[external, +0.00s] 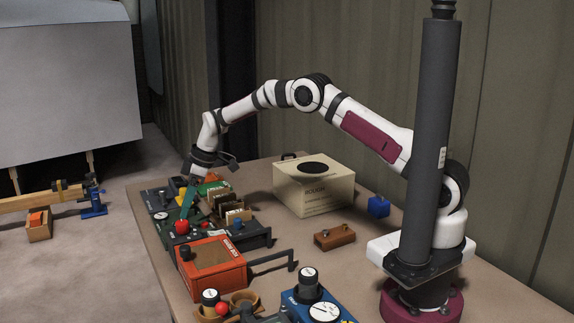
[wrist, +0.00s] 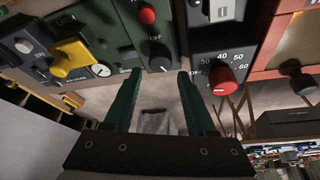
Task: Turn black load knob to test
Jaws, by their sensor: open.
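A black knob (wrist: 160,62) sits on a green panel (wrist: 112,38) in the wrist view, with the word OFF beside it. I cannot read a load or test label. My gripper (wrist: 159,74) is open, its two green fingers apart on either side of the knob's near edge. Nothing is held between them, and I cannot tell whether they touch the knob. In the external view my gripper (external: 188,202) is low over the devices at the table's far left, and the arm and fingers hide most of the green panel there.
A red knob (wrist: 222,80) on a dark scaled box is close right of the fingers. A yellow lever (wrist: 72,56) and red button (wrist: 147,14) are also near. An orange box (external: 212,262), a cream carton (external: 313,187) and a brown block (external: 334,237) stand on the table.

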